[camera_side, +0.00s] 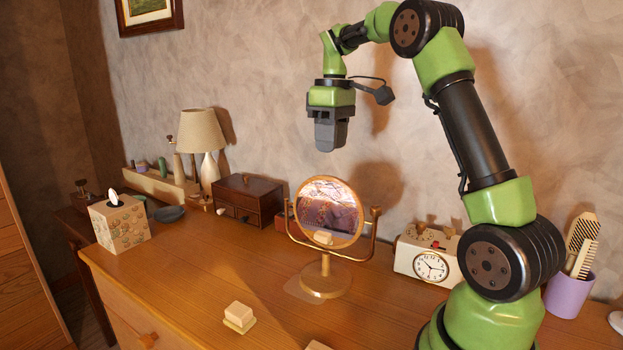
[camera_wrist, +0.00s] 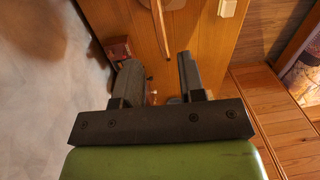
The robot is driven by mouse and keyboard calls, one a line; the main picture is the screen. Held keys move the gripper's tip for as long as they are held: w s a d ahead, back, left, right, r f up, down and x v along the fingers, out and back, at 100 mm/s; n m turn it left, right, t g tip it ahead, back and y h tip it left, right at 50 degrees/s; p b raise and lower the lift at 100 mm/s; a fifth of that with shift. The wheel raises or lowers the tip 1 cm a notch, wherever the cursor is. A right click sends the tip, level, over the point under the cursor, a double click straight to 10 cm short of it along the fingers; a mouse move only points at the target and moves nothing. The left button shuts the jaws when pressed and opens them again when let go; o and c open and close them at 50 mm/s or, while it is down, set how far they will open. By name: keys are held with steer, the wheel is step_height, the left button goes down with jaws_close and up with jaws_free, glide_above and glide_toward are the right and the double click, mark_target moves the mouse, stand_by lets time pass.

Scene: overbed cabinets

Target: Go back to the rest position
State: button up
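My gripper (camera_side: 330,137) hangs high above the wooden dresser top (camera_side: 200,290), pointing down, behind and above the round mirror (camera_side: 328,210). In the wrist view my gripper (camera_wrist: 158,64) shows two dark fingers apart, with bare wood and a small part of the scene visible between them. Nothing is held between the fingers. The arm is raised and bent over from the right side.
A small cream block on a base (camera_side: 239,314) lies at the front. A dark wooden box (camera_side: 250,200), a lamp (camera_side: 201,140), a tissue box (camera_side: 120,224) and a clock (camera_side: 430,266) stand around the mirror. A purple cup (camera_side: 568,296) is at right. The air around my gripper is clear.

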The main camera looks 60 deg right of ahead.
steer(key=s+a+r+m+t, duration=0.1)
steer(key=s+a+r+t, duration=0.15)
steer(key=a, duration=0.45)
steer(key=s+a+r+m+t, duration=0.1)
steer(key=s+a+r, duration=0.25)
steer(key=a, duration=0.35)
steer(key=s+a+f+m+t+y, duration=0.1)
steer(key=s+a+f+m+t, duration=0.1)
steer(key=s+a, duration=0.4)
steer(key=s+f+t, duration=0.1)
steer(key=s+f, duration=0.1)
steer(key=s, duration=0.1)
steer(key=shift+a+f+t, duration=0.15)
steer(key=shift+a+t, duration=0.15)
steer(key=shift+t, duration=0.05)
steer(key=shift+s, duration=0.1)
stand_by(0.4)
